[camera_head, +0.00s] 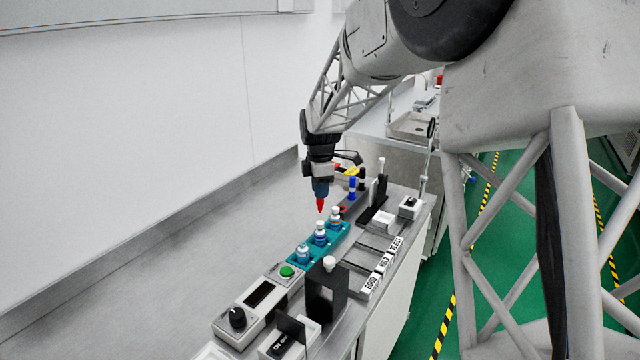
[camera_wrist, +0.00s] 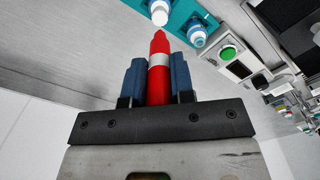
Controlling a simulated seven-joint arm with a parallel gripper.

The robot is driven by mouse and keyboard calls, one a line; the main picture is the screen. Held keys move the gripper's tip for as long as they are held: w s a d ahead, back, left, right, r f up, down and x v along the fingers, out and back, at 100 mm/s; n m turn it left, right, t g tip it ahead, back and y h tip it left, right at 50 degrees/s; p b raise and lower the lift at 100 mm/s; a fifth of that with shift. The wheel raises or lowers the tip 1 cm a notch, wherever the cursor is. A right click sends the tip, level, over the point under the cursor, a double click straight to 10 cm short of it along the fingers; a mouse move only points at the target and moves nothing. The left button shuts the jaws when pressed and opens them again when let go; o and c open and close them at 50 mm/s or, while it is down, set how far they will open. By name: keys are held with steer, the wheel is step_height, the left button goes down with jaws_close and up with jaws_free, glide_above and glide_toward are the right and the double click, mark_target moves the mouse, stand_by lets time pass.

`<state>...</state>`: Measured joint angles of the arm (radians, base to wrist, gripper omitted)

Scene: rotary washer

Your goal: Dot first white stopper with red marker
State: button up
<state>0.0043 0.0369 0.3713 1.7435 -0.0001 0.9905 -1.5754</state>
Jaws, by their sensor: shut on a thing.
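My gripper (camera_head: 320,188) is shut on a red marker (camera_head: 320,203), held tip down. The wrist view shows the marker (camera_wrist: 159,65) between my two blue fingers (camera_wrist: 159,82), its red tip forward. A teal rack (camera_head: 297,265) holds three small bottles with white stoppers: a front one (camera_head: 303,246), a middle one (camera_head: 321,225) and a back one (camera_head: 335,210). The marker tip is above the rack, near the middle and back bottles. In the wrist view a white stopper (camera_wrist: 159,16) lies just beyond the tip, seemingly apart from it. I see no red dot on the stoppers.
A control box with a green button (camera_head: 286,271) and black knob (camera_head: 237,317) stands in front of the rack. A black stand (camera_head: 326,292) and labelled slots (camera_head: 383,263) lie to its right. Blue and black markers (camera_head: 352,186) stand behind. The bench left is clear.

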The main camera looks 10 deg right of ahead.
mark_target(320, 204)
steer(key=shift+f, duration=1.2)
steer(key=shift+f, duration=0.7)
stand_by(2.5)
steer(key=shift+r, duration=0.15)
steer(key=shift+r, duration=3.4)
steer(key=shift+f, duration=0.25)
steer(key=shift+f, duration=2.6)
